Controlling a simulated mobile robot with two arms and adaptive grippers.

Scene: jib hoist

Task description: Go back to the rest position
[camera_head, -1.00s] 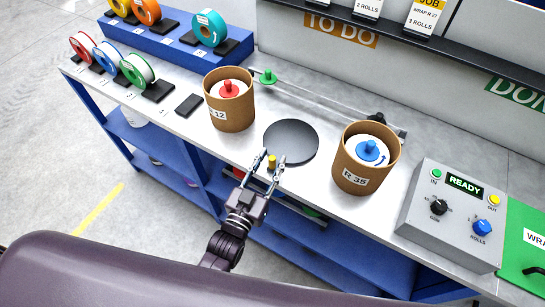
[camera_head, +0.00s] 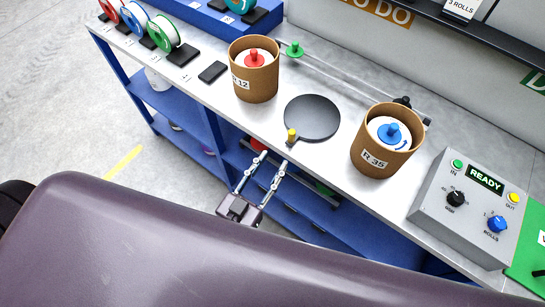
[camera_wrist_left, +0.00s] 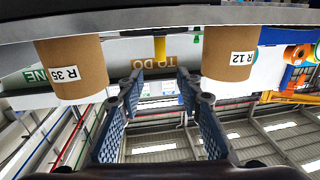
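My left gripper (camera_head: 265,172) is open and empty in the head view, just off the front edge of the workbench (camera_head: 330,158). Its two fingers also show apart in the left wrist view (camera_wrist_left: 163,85), with nothing between them. Ahead of it on the bench is a round dark plate (camera_head: 312,118) with a small yellow knob (camera_head: 291,135). The yellow knob also shows in the left wrist view (camera_wrist_left: 160,48), beyond the fingers and apart from them. My right gripper is not in view.
Cardboard tubs R 12 (camera_head: 254,83) and R 35 (camera_head: 384,150) stand either side of the plate. A grey control box (camera_head: 468,214) reading READY stands at the right. Coloured spools (camera_head: 158,35) line the far left. Blue shelves (camera_head: 180,105) are under the bench; open floor lies left.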

